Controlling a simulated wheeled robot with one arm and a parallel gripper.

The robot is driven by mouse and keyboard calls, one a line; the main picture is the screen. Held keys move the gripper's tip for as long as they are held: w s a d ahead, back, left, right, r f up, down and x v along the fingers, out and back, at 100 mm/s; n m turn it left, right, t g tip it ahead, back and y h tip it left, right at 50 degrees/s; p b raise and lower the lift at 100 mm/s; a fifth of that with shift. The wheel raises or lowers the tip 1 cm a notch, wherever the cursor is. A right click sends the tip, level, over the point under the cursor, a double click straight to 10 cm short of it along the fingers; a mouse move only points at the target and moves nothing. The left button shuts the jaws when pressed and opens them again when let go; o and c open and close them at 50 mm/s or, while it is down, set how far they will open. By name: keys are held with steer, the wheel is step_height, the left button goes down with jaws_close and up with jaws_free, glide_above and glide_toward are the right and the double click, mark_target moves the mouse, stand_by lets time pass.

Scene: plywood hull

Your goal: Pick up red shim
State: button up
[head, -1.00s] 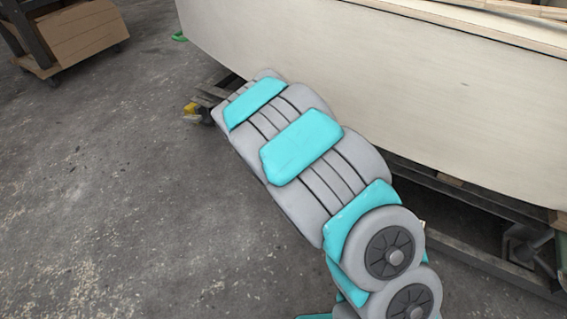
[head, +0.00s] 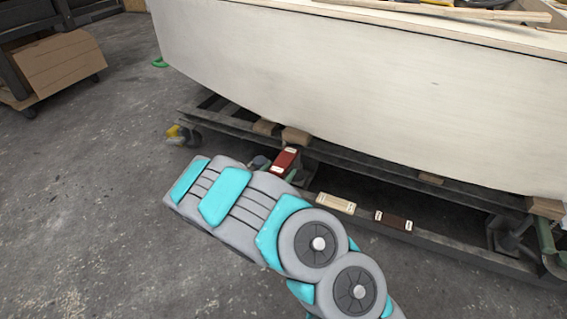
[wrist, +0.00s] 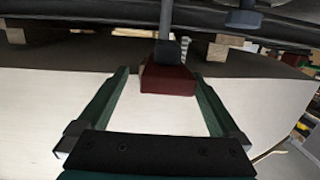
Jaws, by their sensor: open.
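The red shim (head: 284,161) lies on the dark trolley frame under the hull, just beyond my arm in the head view. My gripper (wrist: 163,78) is open, one finger on each side of the shim, with gaps on both sides. I cannot tell how far the tips are from it in depth. In the head view my gripper is mostly hidden behind my arm.
A cream block (head: 335,203) and a dark brown block (head: 394,220) lie to the right on the trolley frame (head: 450,249). The pale hull (head: 330,85) overhangs it. Wooden blocks (head: 296,136) sit under the hull. Open concrete floor (head: 90,220) lies at left.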

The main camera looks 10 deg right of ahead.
mark_target(284, 159)
steer(key=shift+w+a+b+x, duration=0.1)
steer(key=shift+a+b+x, duration=0.05)
steer(key=shift+x, duration=1.25)
steer(key=shift+w+a+b+x, duration=0.1)
steer(key=shift+b+x, duration=0.05)
steer(key=shift+x, duration=1.25)
steer(key=shift+r, duration=0.15)
steer(key=c, duration=1.4)
